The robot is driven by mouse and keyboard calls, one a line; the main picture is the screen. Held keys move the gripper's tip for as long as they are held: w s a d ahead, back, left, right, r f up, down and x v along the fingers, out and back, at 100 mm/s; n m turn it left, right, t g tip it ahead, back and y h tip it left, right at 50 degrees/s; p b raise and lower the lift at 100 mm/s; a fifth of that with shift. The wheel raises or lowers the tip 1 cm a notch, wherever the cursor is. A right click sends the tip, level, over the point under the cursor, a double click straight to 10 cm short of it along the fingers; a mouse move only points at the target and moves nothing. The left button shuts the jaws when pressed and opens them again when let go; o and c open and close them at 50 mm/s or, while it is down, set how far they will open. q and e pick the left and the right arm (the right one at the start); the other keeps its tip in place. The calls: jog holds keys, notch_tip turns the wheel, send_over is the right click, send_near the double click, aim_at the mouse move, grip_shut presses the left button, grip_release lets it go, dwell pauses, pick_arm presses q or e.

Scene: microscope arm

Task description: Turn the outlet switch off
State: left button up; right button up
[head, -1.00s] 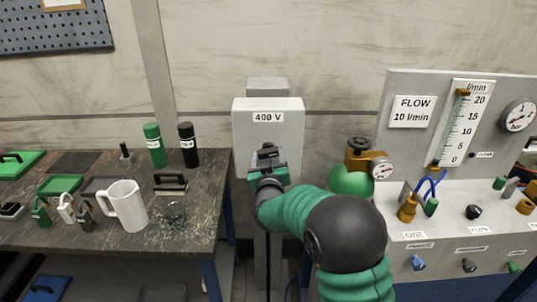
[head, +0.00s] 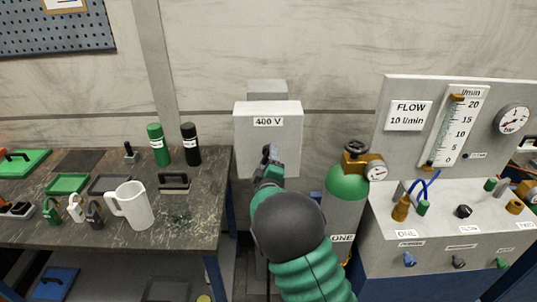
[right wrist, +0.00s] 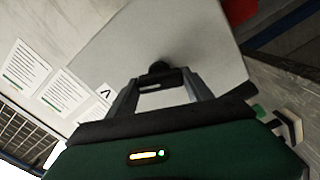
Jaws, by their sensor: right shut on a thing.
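The outlet box (head: 255,138) is pale grey, with a "400 V" label, and stands upright in the middle of the head view. Its front face (right wrist: 200,45) fills much of the right wrist view. The black switch knob (right wrist: 159,70) sticks out of that face. My right gripper (head: 270,153) is in front of the box face, below the label. In the right wrist view its two fingers (right wrist: 160,82) are shut on the knob, one on each side. In the head view the gripper hides the knob. My left gripper is not in view.
A workbench (head: 205,215) on the left holds a white mug (head: 133,205), padlocks and two bottles. A green gas cylinder (head: 347,183) stands close on the right of my arm. Farther right is a flow panel (head: 405,145) with gauges.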

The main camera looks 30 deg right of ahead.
jog(key=n+p, duration=0.2)
jog(key=n, duration=0.1)
jog(key=shift+a+n, duration=0.15)
jog(key=shift+n, duration=0.15)
jog(key=shift+f+n, duration=0.15)
jog(key=shift+n, duration=0.35)
jog(key=shift+f, duration=0.15)
jog(key=o, duration=1.4)
jog(key=shift+w, duration=0.1)
jog(key=shift+c, duration=0.2)
jog(key=shift+r, duration=0.2)
